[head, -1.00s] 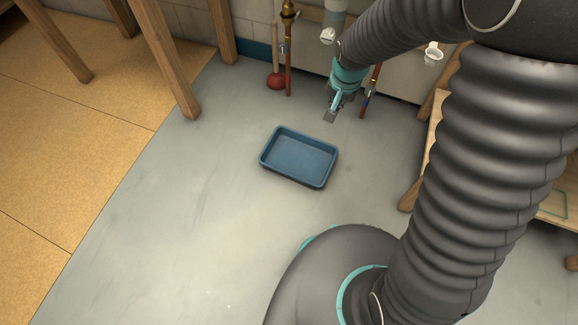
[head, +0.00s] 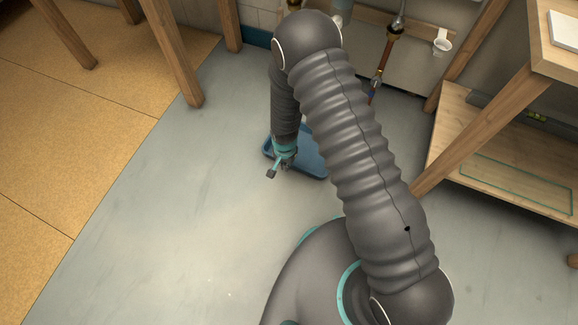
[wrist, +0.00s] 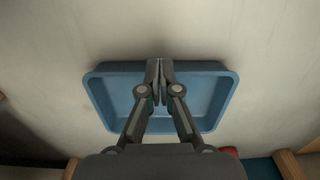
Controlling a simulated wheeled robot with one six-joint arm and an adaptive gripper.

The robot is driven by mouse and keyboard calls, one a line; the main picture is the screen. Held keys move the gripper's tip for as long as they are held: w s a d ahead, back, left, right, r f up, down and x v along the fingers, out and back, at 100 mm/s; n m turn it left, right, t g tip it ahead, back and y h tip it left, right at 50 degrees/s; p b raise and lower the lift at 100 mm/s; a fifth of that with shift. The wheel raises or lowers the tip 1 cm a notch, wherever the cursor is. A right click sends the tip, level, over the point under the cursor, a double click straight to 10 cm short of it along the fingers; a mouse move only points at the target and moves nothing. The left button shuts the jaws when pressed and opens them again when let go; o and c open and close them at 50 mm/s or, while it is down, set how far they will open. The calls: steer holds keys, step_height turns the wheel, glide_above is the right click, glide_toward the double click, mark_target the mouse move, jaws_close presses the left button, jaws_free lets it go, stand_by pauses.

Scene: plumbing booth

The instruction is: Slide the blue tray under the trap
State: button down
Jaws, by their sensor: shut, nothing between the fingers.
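The blue tray (head: 312,161) lies flat on the grey floor, partly hidden behind my arm in the head view. In the wrist view the whole tray outline (wrist: 215,92) shows, looking empty where it is not covered. My gripper (head: 272,173) points down at the tray's near side, away from the wall. In the wrist view my gripper (wrist: 160,65) is shut and empty, its tips overlapping the middle of that near rim. I cannot tell whether they touch it. The trap is mostly hidden by my arm; only a pale pipe piece (head: 342,14) shows at the wall.
A wooden bench with a low shelf (head: 515,185) stands at the right. Wooden legs (head: 172,55) stand at the back left. Copper pipe (head: 384,58) and a white cup-like fitting (head: 442,43) are by the wall. The floor left of the tray (head: 170,190) is clear.

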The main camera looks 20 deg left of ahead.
step_height(320, 180, down, 9)
steer(key=shift+f, duration=0.15)
steer(key=w, duration=0.3)
steer(key=shift+d+f, duration=0.15)
steer(key=shift+f, duration=0.1)
steer(key=shift+w+d, duration=0.1)
steer(key=shift+w, duration=0.4)
steer(key=shift+w, duration=0.1)
